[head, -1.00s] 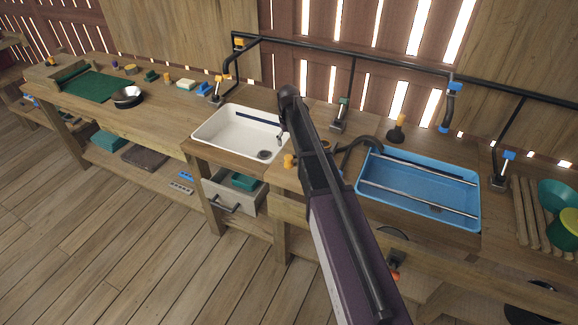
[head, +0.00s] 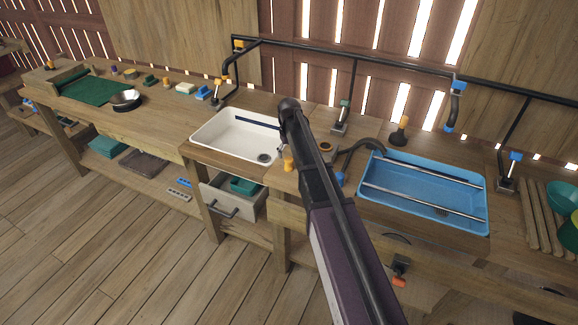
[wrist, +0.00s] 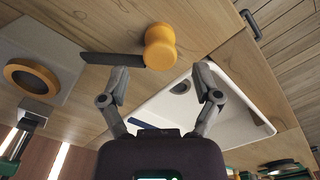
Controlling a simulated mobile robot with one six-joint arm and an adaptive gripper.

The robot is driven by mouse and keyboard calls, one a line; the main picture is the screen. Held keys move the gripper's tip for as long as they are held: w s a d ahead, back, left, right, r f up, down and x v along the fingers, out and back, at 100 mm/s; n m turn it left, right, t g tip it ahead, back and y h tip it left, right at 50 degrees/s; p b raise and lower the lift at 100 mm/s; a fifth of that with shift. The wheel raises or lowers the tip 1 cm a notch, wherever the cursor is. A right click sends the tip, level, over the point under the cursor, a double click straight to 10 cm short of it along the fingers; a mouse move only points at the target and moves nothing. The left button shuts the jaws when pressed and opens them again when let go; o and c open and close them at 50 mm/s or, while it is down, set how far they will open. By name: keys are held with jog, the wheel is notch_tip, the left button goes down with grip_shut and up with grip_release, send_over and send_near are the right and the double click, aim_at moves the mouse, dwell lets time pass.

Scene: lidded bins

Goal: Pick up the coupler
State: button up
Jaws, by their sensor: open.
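A short, rounded orange piece (wrist: 160,46), which I take to be the coupler, is on the wooden counter in the wrist view. A dark flat strip (wrist: 108,59) reaches to its left side; I cannot tell whether they are joined. In the head view the orange piece (head: 288,162) stands by the right front corner of the white sink, just left of my arm. My gripper (wrist: 160,72) is open and empty. Its two fingers are spread, with the orange piece beyond the tips and roughly centred between them.
The white sink (head: 205,133) is left of the orange piece, and a blue basin (head: 478,215) is to the right. An orange ring on a grey plate (wrist: 32,77) lies nearby. A black pipe (head: 350,50) runs above the counter. A drawer (head: 222,203) stands open below.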

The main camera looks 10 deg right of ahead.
aim_at(289, 160)
jog(key=shift+f, duration=0.15)
jog(key=shift+f+b, duration=2.5)
jog(key=shift+b, duration=0.1)
grip_shut()
